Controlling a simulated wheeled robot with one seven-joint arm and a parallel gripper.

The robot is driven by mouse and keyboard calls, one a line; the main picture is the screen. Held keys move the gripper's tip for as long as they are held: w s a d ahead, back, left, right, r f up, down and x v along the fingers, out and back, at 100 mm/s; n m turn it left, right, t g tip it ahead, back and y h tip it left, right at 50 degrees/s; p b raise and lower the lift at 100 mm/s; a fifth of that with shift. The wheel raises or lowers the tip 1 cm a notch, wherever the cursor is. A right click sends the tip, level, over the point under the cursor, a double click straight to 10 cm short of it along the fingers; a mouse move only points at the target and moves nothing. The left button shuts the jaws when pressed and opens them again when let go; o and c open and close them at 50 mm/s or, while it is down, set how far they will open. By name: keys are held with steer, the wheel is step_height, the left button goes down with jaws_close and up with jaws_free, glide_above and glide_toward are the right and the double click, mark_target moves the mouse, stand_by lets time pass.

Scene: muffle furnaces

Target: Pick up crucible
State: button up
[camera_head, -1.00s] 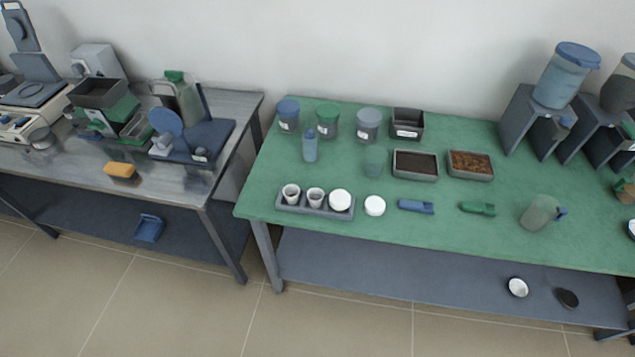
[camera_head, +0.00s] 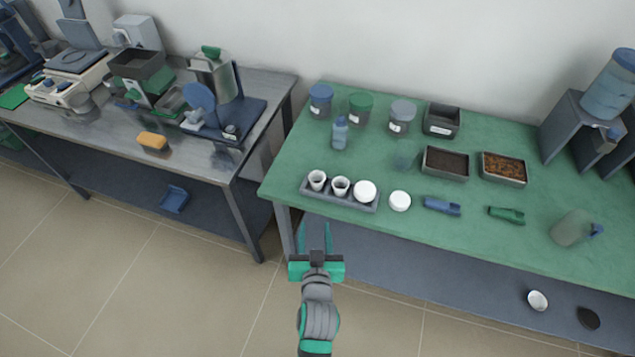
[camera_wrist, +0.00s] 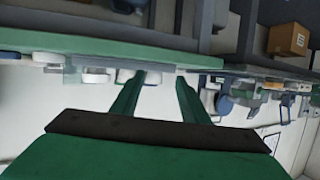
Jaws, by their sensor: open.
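Two small white crucibles stand upright in a grey tray (camera_head: 310,194) at the front left of the green table, the left crucible (camera_head: 317,180) and the right crucible (camera_head: 341,187). A white round lid (camera_head: 364,191) sits at the tray's right end, and another white lid (camera_head: 400,201) lies on the table beside it. My gripper (camera_head: 314,238) is open and empty, in front of the table's front edge and apart from the tray. In the wrist view my green fingers (camera_wrist: 158,97) are spread, with small table items blurred beyond them.
Right of the lids lie a blue tool (camera_head: 442,206) and a green tool (camera_head: 507,215). A clear jug (camera_head: 573,228) stands near the front edge. Jars, a blue bottle (camera_head: 340,133) and filled trays stand behind. A metal table (camera_head: 95,125) with equipment stands left, across a gap.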

steer(key=n, duration=0.1)
glide_toward(316, 175)
steer(key=shift+y, duration=0.4)
steer(key=x, duration=0.8)
steer(key=shift+d, duration=0.3)
steer(key=shift+c, duration=0.6)
steer(key=c, duration=0.6)
